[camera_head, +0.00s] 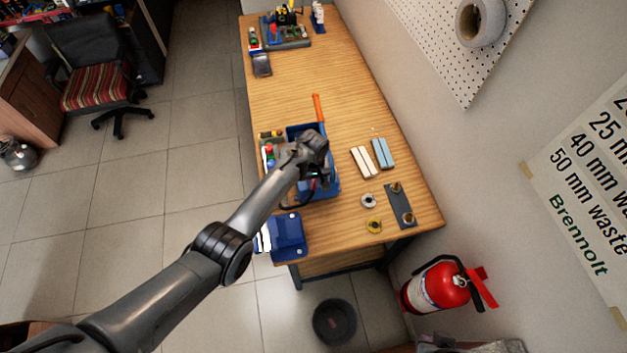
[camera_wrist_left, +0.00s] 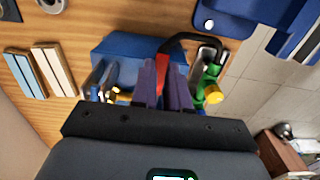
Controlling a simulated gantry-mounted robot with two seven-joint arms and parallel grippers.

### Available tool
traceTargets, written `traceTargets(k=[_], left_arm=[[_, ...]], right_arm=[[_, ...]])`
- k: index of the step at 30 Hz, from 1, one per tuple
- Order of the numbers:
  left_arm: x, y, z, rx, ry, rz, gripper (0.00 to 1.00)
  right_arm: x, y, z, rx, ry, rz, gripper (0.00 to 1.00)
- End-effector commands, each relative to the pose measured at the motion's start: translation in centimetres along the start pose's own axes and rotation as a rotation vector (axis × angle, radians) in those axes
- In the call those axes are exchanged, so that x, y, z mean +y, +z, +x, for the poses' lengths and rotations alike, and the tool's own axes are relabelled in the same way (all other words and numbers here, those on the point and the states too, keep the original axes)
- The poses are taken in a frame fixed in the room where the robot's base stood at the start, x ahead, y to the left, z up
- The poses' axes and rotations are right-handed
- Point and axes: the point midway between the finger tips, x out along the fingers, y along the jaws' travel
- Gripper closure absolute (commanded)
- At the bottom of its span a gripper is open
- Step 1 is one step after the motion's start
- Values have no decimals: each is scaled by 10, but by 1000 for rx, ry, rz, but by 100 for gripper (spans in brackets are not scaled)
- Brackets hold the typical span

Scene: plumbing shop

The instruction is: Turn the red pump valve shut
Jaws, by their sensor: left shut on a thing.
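In the left wrist view the pump's blue body (camera_wrist_left: 122,50) lies just beyond my fingers. The red valve handle (camera_wrist_left: 163,63) shows between the two dark fingertips (camera_wrist_left: 165,82), and the gripper is shut on it. A black hose (camera_wrist_left: 192,38) curves close beside the handle. The valve's lower part is hidden by the fingers. My right gripper is not in view.
The workbench (camera_head: 290,75) has free room beyond the pump. Cream blocks (camera_head: 363,161), blue blocks (camera_head: 382,153), tape rolls (camera_head: 374,226) and a dark plate with brass fittings (camera_head: 400,205) lie to the right. A blue case (camera_head: 289,236) sits at the near edge.

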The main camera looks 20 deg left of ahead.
Motion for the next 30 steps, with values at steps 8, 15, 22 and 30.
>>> traceTargets(k=[8, 15, 22, 30], left_arm=[[-7, -1, -2, 0, -2, 120, 100], [-16, -3, -2, 0, -1, 323, 100], [-26, -8, -1, 0, -2, 542, 100], [-35, -16, 0, 0, -2, 799, 100]], right_arm=[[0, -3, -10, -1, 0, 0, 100], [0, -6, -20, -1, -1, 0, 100], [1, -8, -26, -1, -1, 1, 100], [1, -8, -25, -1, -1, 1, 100]])
